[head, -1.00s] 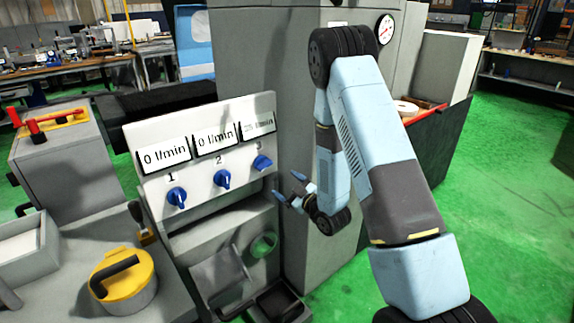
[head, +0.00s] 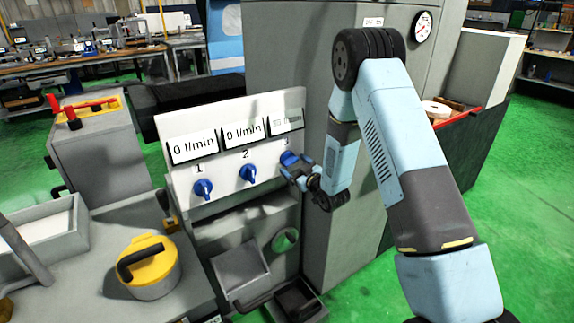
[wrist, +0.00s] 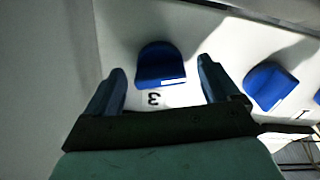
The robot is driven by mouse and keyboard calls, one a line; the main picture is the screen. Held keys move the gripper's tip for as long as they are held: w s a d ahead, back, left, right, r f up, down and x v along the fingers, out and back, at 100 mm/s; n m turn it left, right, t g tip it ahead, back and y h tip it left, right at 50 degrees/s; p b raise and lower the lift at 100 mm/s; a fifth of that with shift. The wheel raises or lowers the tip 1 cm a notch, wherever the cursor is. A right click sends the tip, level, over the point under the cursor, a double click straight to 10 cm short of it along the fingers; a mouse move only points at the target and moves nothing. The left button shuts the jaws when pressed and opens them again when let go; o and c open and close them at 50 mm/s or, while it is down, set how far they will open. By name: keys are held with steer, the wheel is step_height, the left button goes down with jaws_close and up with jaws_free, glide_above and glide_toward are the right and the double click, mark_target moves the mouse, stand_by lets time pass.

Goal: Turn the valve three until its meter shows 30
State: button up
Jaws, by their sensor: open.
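The blue valve three (head: 288,157) is the rightmost knob on the white panel. In the wrist view the valve three knob (wrist: 160,62) lies ahead between the fingertips, by an upside-down "3". My gripper (head: 298,168) is open at the knob and partly hides it; in the wrist view my gripper (wrist: 161,70) has one finger on each side, with gaps visible. Whether it touches the knob I cannot tell. The meter of valve three (head: 288,121) is greyed by glare and its number is too faint to read surely.
Valve two (head: 248,173) is close to the left and also shows in the wrist view (wrist: 269,86). Valve one (head: 203,189) is further left; both their meters read 0 l/min. A tall grey cabinet (head: 330,255) stands right of the panel. A yellow-lidded pot (head: 150,265) stands left.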

steer(key=shift+x, duration=1.15)
steer(key=shift+c, duration=0.2)
steer(key=c, duration=0.9)
